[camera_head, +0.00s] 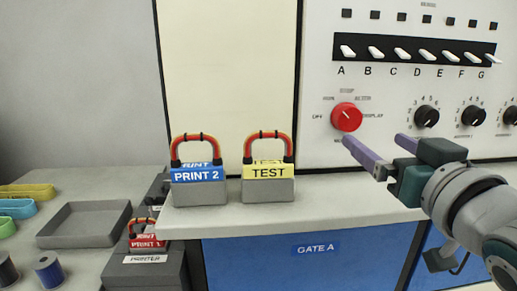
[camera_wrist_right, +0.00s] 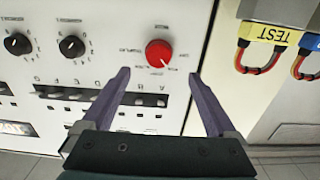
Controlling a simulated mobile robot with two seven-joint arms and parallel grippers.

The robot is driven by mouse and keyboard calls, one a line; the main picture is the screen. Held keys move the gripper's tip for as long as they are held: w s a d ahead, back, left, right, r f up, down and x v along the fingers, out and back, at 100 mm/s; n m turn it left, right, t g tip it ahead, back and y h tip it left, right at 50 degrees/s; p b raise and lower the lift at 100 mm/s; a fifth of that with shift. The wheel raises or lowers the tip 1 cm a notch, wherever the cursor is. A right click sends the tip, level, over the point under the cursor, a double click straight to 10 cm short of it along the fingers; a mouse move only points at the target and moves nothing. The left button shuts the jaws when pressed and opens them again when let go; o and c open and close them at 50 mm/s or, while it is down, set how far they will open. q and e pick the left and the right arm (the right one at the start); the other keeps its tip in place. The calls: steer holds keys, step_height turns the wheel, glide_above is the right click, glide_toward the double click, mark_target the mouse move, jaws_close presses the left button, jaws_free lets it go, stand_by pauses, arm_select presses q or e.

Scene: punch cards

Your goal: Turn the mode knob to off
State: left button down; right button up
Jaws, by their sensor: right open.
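The red mode knob (camera_head: 346,117) is on the white control panel, with an OFF label on its left and DISPLAY on its right; the other small labels are hard to read. Its pointer direction is too small to tell surely. My right gripper (camera_head: 372,139) is open and empty, just below and right of the knob, apart from it. In the right wrist view the knob (camera_wrist_right: 159,53) shows beyond the gap between the two purple fingers (camera_wrist_right: 159,74). My left gripper is not in view.
Several black dials (camera_head: 426,116) sit right of the knob, below a row of white switches (camera_head: 402,52). Blocks labelled PRINT 2 (camera_head: 198,190) and TEST (camera_head: 268,190) with red handles stand on the ledge. A grey tray (camera_head: 60,240) is lower left.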

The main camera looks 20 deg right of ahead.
mark_target(350, 122)
steer(key=x, duration=1)
steer(key=shift+r, duration=0.1)
steer(key=shift+s, duration=0.1)
steer(key=c, duration=1.3)
